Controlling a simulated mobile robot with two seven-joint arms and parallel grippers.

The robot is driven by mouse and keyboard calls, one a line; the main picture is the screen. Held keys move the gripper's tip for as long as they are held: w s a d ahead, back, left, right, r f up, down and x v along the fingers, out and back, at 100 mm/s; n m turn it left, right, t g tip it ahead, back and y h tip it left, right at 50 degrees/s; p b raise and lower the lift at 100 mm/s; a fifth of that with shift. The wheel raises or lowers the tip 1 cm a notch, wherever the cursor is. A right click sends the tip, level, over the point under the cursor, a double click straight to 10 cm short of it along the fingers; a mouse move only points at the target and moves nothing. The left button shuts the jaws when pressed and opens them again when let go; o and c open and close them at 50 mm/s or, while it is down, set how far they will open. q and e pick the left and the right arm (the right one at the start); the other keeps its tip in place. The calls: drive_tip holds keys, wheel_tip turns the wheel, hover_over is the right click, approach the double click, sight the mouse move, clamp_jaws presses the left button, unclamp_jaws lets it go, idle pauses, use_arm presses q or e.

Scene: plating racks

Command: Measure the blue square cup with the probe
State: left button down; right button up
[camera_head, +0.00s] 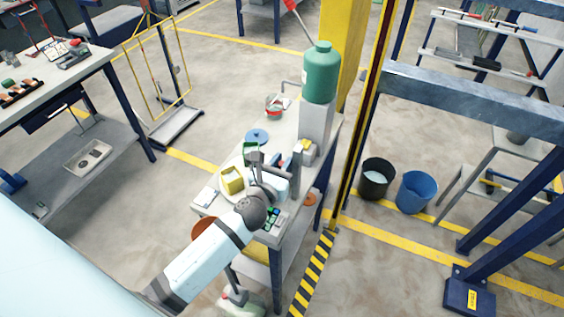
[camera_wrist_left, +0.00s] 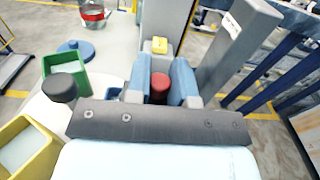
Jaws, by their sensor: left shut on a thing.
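My left gripper (camera_head: 285,158) is over the small table, and its two blue-grey fingers show in the left wrist view (camera_wrist_left: 160,82). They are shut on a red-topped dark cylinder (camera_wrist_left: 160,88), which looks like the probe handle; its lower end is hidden. A yellow square cup (camera_head: 232,180) and a green square cup (camera_head: 251,150) stand on a round white plate to the left of the gripper. The yellow cup (camera_wrist_left: 25,150) and green cup (camera_wrist_left: 66,82) also show in the left wrist view. My right gripper is not in view.
A green gas bottle (camera_head: 320,72) stands on a grey post at the table's right edge. A blue disc (camera_head: 256,136) and a red-banded glass vessel (camera_head: 273,106) are farther back. A keypad device (camera_head: 272,217) lies at the front edge. Two buckets (camera_head: 416,192) stand right.

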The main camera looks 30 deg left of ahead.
use_arm(q)
wheel_tip(320, 180, up, 6)
drive_tip(key=p, duration=0.6)
drive_tip(key=shift+r, duration=0.1)
drive_tip(key=shift+w, duration=0.1)
drive_tip(key=c, duration=1.3)
unclamp_jaws()
drive_tip(key=shift+o, duration=0.2)
drive_tip(key=shift+s+f, duration=0.2)
drive_tip(key=shift+s, duration=0.35)
drive_tip(key=s+b, duration=0.3)
drive_tip(key=s, duration=1)
drive_tip(key=shift+d+r+b, duration=0.15)
drive_tip(key=shift+d+b, duration=0.15)
drive_tip(key=shift+d, duration=0.05)
drive_tip(key=shift+w, duration=0.1)
